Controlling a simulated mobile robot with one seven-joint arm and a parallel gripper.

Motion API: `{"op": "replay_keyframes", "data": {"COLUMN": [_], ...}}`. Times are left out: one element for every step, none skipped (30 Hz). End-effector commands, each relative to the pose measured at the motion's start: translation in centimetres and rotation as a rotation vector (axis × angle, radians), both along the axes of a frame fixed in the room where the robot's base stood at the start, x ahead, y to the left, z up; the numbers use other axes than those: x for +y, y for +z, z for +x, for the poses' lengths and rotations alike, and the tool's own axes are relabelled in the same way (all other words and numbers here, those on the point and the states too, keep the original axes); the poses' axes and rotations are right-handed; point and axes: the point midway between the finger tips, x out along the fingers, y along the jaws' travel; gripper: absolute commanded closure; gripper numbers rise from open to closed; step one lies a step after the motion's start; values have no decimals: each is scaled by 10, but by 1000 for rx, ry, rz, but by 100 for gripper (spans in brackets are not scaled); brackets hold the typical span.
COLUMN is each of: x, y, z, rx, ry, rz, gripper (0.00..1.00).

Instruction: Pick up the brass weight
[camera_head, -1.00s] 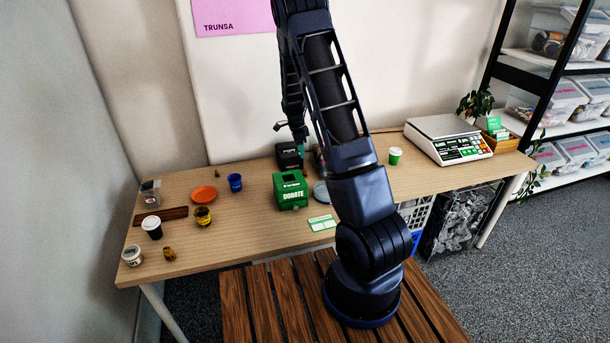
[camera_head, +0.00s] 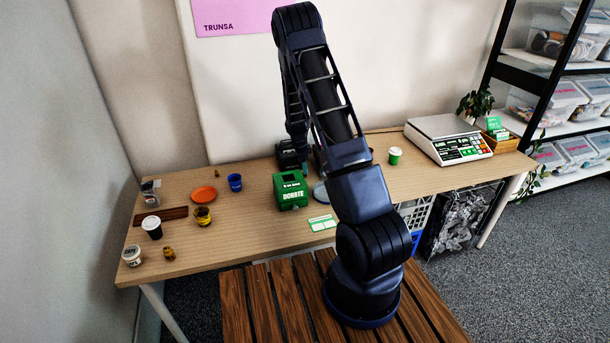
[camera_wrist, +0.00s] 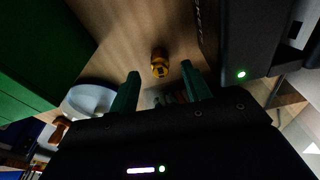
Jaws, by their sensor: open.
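A small brass-coloured weight (camera_wrist: 159,63) stands on the wooden table in the wrist view, just beyond my fingertips and roughly in line with the gap between them. My gripper (camera_wrist: 161,82) is open, with its two green fingers apart and nothing held between them. In the head view my arm hides the gripper and this spot. Two other small brass-coloured pieces show in the head view, one at the table's front left (camera_head: 168,253) and one at the back (camera_head: 216,174).
A green donation box (camera_head: 290,190) stands left of my arm, and close on the left in the wrist view. A black device (camera_wrist: 255,40) is close on the right there. A pale round dish (camera_wrist: 88,98) lies near the left finger. A scale (camera_head: 448,140) stands at right.

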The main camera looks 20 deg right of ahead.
Motion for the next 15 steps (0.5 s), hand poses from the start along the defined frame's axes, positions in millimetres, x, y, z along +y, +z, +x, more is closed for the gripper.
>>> {"op": "replay_keyframes", "data": {"x": [-2,-4,-4,-5,-5,-6,-6,-6,-6,-6,-6,-6,-6,-6,-6], "y": [-9,-13,-18,-22,-25,-29,-30,-31,-32,-32,-32,-31,-31,-31,-31], "z": [-1,0,0,0,0,0,0,0,0,0,0,0,0,0,0], "rx": [3,3,2,2,2,2,1,0,-1,-1,-1,-1,-1,-1,-1], "ry": [0,0,1,1,1,2,2,1,1,1,1,1,1,1,1], "rz": [0,0,0,0,-1,0,0,0,0,0,0,0,0,0,0], "gripper": [52,52,52,52,52,52,52,52,52,52,52,52,52,52,60]}}
